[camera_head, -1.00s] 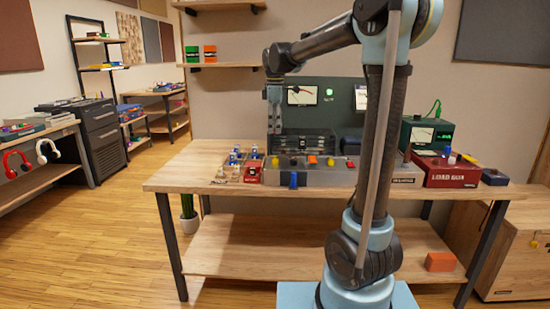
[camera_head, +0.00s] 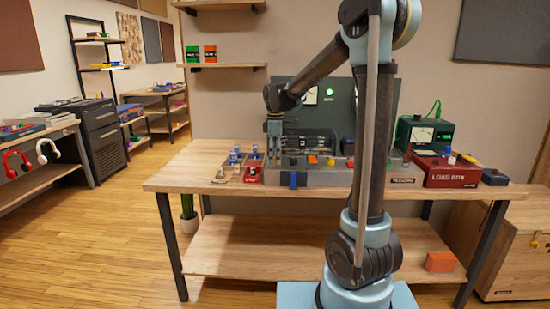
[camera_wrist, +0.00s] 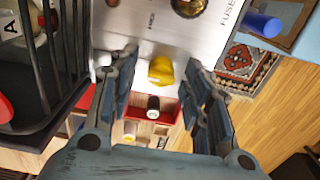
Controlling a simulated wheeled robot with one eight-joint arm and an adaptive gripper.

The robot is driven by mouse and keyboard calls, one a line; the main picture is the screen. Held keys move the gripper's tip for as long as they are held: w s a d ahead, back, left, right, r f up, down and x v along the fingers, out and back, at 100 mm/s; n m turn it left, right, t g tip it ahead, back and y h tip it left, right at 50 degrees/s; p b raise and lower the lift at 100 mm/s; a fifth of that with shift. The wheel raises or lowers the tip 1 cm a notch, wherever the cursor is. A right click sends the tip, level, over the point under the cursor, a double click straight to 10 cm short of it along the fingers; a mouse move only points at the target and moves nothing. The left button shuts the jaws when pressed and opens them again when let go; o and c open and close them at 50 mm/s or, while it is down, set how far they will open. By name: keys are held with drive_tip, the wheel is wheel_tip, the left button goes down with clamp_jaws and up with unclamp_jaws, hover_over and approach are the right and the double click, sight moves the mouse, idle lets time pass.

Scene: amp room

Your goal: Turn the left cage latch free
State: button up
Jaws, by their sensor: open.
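The dark barred cage (camera_head: 308,142) stands at the back of the grey bench unit, and its bars (camera_wrist: 68,50) fill the left of the wrist view. A yellow knob (camera_wrist: 161,70), which seems to be the left cage latch, sits on the pale panel beside the cage. My gripper (camera_wrist: 162,62) is open, with its fingers on either side of the knob in the picture; I cannot tell whether they touch it. In the head view my gripper (camera_head: 273,152) points down over the unit's left end and hides that knob.
A compartmented tray (camera_head: 240,165) with small parts stands left of the unit. A blue piece (camera_head: 293,180) sticks out at the unit's front. A red box (camera_head: 450,172) and a green meter (camera_head: 425,134) stand right. The table's left end (camera_head: 185,178) is clear.

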clamp_jaws()
drive_tip(key=shift+m, duration=0.3)
drive_tip(key=m, duration=0.9)
drive_tip(key=shift+w, duration=0.1)
drive_tip(key=m, duration=0.4)
drive_tip(key=shift+m, duration=2.1)
